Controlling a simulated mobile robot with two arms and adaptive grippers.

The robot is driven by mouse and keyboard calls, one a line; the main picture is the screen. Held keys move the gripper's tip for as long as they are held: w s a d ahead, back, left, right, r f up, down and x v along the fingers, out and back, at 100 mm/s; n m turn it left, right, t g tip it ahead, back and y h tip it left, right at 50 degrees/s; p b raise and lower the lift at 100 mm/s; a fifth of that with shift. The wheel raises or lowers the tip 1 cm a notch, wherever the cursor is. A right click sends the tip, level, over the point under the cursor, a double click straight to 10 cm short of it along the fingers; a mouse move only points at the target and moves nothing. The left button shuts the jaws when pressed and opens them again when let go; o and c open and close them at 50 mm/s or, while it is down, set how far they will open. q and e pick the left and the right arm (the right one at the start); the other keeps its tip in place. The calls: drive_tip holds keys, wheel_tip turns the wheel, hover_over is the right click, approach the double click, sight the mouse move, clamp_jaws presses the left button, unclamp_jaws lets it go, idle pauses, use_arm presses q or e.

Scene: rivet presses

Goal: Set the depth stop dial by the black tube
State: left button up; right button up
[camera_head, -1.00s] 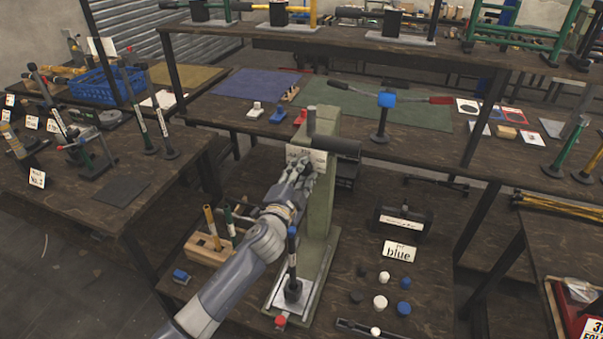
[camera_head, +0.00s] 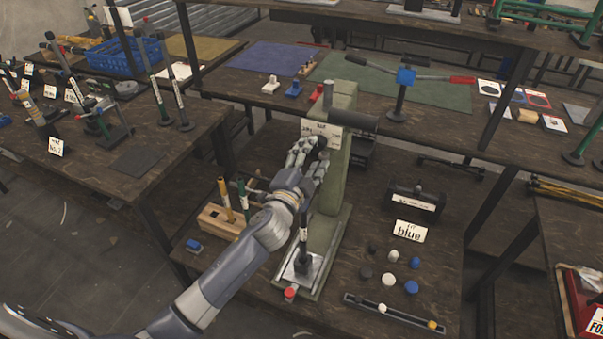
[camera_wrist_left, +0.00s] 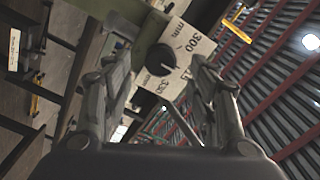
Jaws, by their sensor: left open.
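A green press (camera_head: 329,205) stands on the lower bench. It bears a white scale plate (camera_head: 310,131) with a round black dial (camera_head: 319,141). A thick black tube (camera_head: 352,121) sticks out to the right beside the plate. In the left wrist view the dial (camera_wrist_left: 160,59) lies between my open fingers, against the scale plate (camera_wrist_left: 195,44) marked "300 mm" and "330". A pale pointer line shows on the dial. My left gripper (camera_head: 308,156) is open in front of the plate; I cannot tell whether a finger touches the dial. My right gripper is out of view.
A "blue" sign (camera_head: 409,231) stands right of the press, near several loose black, white and blue knobs. A wooden block (camera_head: 222,221) with upright handles stands left of it. An upper shelf with a blue-headed lever (camera_head: 405,77) lies behind.

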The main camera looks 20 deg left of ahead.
use_arm(q)
drive_tip(key=s, duration=0.8)
drive_tip(key=shift+s+a, duration=0.15)
drive_tip(key=s+a+f+n+g+y, duration=0.35)
drive_tip(key=s+f+n+g, duration=0.45)
drive_tip(key=s+f, duration=0.45)
drive_tip(key=s+d+f+n+g+h, duration=0.2)
drive_tip(key=s+g, duration=0.1)
drive_tip(key=s, duration=0.6)
drive_tip(key=s+d+f+n+g+h, duration=0.1)
drive_tip(key=s+f+g, duration=0.25)
drive_tip(key=s, duration=0.55)
wheel_tip(320, 180, down, 24)
drive_tip(key=g, duration=0.1)
drive_tip(key=s+a+f+g, duration=0.1)
drive_tip(key=s+a+f, duration=0.1)
drive_tip(key=s+f, duration=1.5)
drive_tip(key=shift+s+a, duration=0.4)
drive_tip(key=shift+s, duration=0.15)
